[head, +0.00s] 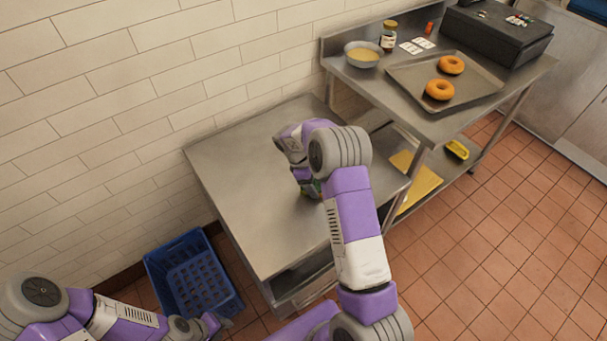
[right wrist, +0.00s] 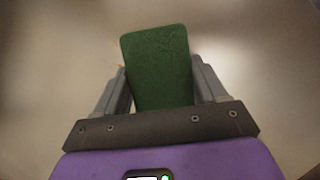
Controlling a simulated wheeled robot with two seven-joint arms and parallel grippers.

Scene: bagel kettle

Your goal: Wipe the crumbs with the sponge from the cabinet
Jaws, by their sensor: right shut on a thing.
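My right gripper (right wrist: 160,85) is shut on the green sponge (right wrist: 158,60), which sits between its two grey fingers. In the head view my right arm reaches over the low steel cabinet top (head: 240,165). Only a small part of the sponge (head: 312,188) shows there, low over or touching the surface; I cannot tell which. The arm hides some of the top. I cannot clearly make out crumbs; a faint orange speck shows beside the sponge in the right wrist view. My left gripper (head: 217,323) is at the lower left, by the blue crate; its jaw state is unclear.
A blue crate (head: 192,276) stands on the floor left of the cabinet. A higher steel table at the right holds a tray (head: 480,98) with two bagels (head: 440,90), a bowl (head: 362,54), a jar (head: 389,36) and a black case (head: 497,35). The visible left cabinet top is clear.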

